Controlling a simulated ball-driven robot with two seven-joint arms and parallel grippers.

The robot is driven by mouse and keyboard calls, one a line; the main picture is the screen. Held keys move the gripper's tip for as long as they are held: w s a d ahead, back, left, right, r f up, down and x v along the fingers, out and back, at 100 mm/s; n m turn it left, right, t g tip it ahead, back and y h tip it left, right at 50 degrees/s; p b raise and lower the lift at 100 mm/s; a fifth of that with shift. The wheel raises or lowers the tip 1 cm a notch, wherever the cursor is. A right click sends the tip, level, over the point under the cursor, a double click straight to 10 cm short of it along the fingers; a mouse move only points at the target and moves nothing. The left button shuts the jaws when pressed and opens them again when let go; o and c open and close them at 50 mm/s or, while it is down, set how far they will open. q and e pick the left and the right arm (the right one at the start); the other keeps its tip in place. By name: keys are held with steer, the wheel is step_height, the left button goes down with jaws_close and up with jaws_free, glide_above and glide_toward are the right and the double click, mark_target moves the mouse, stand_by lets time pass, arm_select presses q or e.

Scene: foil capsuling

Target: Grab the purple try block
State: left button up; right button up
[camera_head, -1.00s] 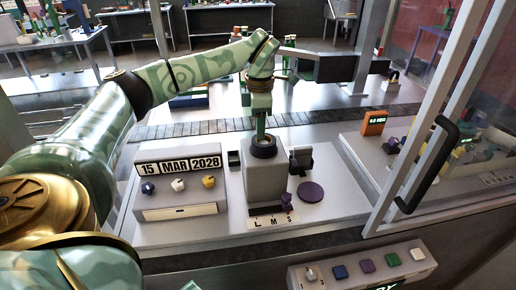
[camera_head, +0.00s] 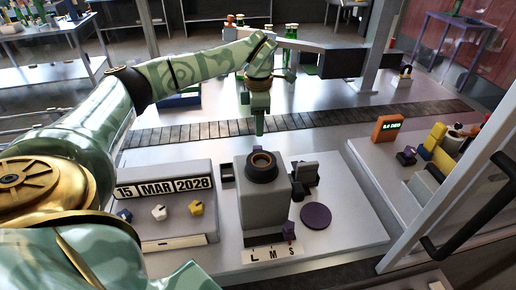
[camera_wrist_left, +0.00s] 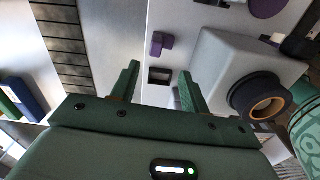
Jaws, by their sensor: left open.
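A small purple block (camera_head: 257,148) shows partly behind the ringed top of the grey machine (camera_head: 262,205). In the left wrist view the purple block (camera_wrist_left: 161,42) is L-shaped and lies on the pale panel by a dark square opening (camera_wrist_left: 160,75). My left gripper (camera_head: 258,127) points down just beyond the machine, above the block. In the left wrist view my left gripper (camera_wrist_left: 159,72) has its fingers apart with nothing between them, and the block appears beyond the fingertips. My right gripper is not in view.
A purple disc (camera_head: 315,215) and a black fixture (camera_head: 304,179) are right of the machine. A purple knob (camera_head: 289,230) sits by the L M S scale. The date box (camera_head: 170,205) is to the left, a conveyor (camera_head: 190,133) behind. A door handle (camera_head: 470,220) is at right.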

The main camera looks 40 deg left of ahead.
mark_target(258, 147)
arm_select(q)
step_height(258, 147, down, 6)
steer(key=shift+w+a+r+b, duration=0.1)
steer(key=shift+w+b, duration=0.05)
steer(key=shift+b, duration=0.2)
steer(key=f, duration=0.5)
steer(key=shift+a+f+b, duration=0.25)
steer(key=shift+f+b, duration=0.05)
steer(key=shift+f, duration=0.1)
steer(key=shift+r, duration=0.1)
steer(key=shift+c, duration=0.6)
jaws_close()
